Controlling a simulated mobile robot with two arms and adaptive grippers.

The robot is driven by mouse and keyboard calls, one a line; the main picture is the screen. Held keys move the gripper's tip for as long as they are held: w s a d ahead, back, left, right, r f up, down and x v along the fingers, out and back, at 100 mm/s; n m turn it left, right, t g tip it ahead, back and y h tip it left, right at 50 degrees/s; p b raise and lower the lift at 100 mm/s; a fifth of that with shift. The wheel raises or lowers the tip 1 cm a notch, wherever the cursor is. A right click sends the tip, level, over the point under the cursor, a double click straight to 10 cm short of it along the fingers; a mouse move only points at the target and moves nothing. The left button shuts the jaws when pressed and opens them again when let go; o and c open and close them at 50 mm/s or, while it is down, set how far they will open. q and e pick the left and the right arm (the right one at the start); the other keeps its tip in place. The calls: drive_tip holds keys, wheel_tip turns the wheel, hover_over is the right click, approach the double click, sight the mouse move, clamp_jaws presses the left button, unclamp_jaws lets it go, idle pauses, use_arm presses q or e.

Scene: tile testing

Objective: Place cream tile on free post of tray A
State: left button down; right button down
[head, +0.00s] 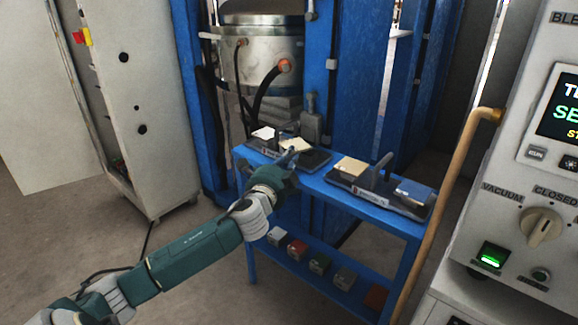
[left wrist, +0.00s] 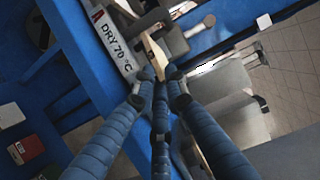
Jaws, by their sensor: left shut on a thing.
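My left gripper (head: 288,158) is at the front of tray A (head: 318,160), the left tray on the blue rack. Its fingers (left wrist: 160,88) are shut on the cream tile (head: 297,144). The tile shows nearly edge-on in the left wrist view (left wrist: 154,52), just beyond the fingertips and over the tray. A tag reading "A DRY 70 °C" (left wrist: 117,45) is on the tray's front. A pale tile (head: 263,133) lies at the tray's left end. The fingers and arm hide part of the tray, and I cannot tell whether the held tile touches a post. My right gripper is not in view.
A second tray (head: 372,198) to the right carries a cream tile (head: 351,167) and a blue-grey tile (head: 413,190), with an upright handle between them. Several coloured blocks (head: 318,262) stand on the lower shelf. A tan pipe (head: 445,205) and control panel (head: 520,225) bound the right side.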

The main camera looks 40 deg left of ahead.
use_arm(q)
drive_tip(key=shift+f, duration=0.7)
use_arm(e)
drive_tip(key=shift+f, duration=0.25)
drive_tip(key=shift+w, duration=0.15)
use_arm(q)
drive_tip(key=c, duration=1.8)
unclamp_jaws()
drive_tip(key=shift+o, duration=0.2)
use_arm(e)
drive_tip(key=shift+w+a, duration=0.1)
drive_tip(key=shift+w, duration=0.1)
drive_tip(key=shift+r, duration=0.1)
